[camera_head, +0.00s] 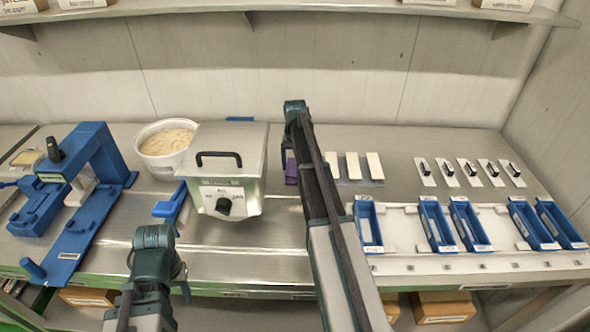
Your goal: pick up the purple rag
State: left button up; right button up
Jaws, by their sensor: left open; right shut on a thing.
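The purple rag (290,168) shows as a small purple patch on the steel counter, just right of the kettle (232,160). My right arm covers the rest of it. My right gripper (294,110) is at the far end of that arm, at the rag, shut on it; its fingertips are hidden. My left gripper (155,245) is open and empty at the front edge of the counter, left of and in front of the kettle. Its fingertips are hard to make out.
White blocks (353,166) lie right of my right arm. Several blue trays (438,225) sit at the right. A shelf (290,8) runs overhead.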

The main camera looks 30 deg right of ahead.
aim_at(295, 166)
jog(key=shift+r, duration=0.15)
notch_tip(295, 166, up, 3)
jog(key=p, duration=0.3)
jog(key=shift+r+p, duration=0.4)
jog(key=shift+p, duration=0.2)
jog(key=s+a, duration=0.2)
jog(key=s, duration=0.2)
jog(key=s+a, duration=0.3)
jog(key=s, duration=0.2)
jog(key=s+a+r+p, duration=0.1)
jog(key=s+a, duration=0.1)
jog(key=s, duration=0.3)
jog(key=shift+s+a, duration=0.15)
jog(key=shift+s, duration=0.05)
jog(key=o, duration=0.8)
jog(key=c, duration=0.5)
